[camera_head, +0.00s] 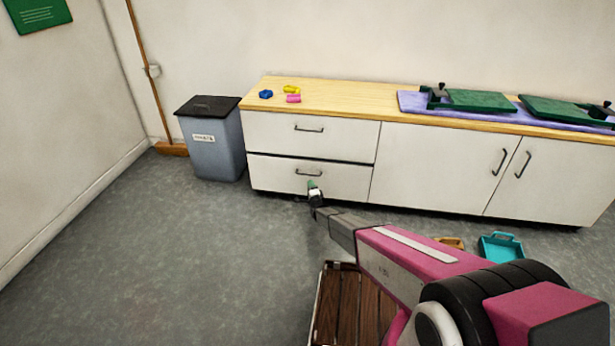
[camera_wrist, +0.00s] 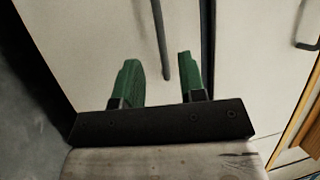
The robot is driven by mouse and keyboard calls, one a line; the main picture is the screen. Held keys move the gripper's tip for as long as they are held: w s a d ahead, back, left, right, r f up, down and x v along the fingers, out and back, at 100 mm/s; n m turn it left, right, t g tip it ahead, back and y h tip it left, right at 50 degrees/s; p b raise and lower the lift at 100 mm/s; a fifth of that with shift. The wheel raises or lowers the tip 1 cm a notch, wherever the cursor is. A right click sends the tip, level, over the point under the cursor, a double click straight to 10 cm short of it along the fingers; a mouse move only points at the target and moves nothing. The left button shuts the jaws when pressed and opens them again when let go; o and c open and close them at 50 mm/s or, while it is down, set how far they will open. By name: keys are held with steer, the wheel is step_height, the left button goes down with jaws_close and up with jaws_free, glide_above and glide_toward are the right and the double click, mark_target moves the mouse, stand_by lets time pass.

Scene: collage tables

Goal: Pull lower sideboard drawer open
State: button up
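The lower drawer (camera_head: 275,174) is the white lower left front of the sideboard (camera_head: 430,160), and it looks shut. Its dark bar handle (camera_head: 309,173) also shows in the wrist view (camera_wrist: 160,40), where the picture is turned and the bar runs nearly upright. My gripper (camera_head: 314,187) is in front of this drawer, just below the handle in the head view. In the wrist view its two green fingers (camera_wrist: 157,60) stand apart, with the handle bar's end showing between them. Whether the bar is within the fingers' reach, I cannot tell. Nothing is gripped.
The upper drawer (camera_head: 270,130) is shut above. A grey-blue bin (camera_head: 215,150) stands left of the sideboard. A teal tray (camera_head: 500,249) and an orange item (camera_head: 449,242) lie on the floor at right. The floor left of my arm is clear.

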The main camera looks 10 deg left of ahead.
mark_target(312, 163)
steer(key=x, duration=0.9)
steer(key=shift+s, duration=0.1)
jaws_close()
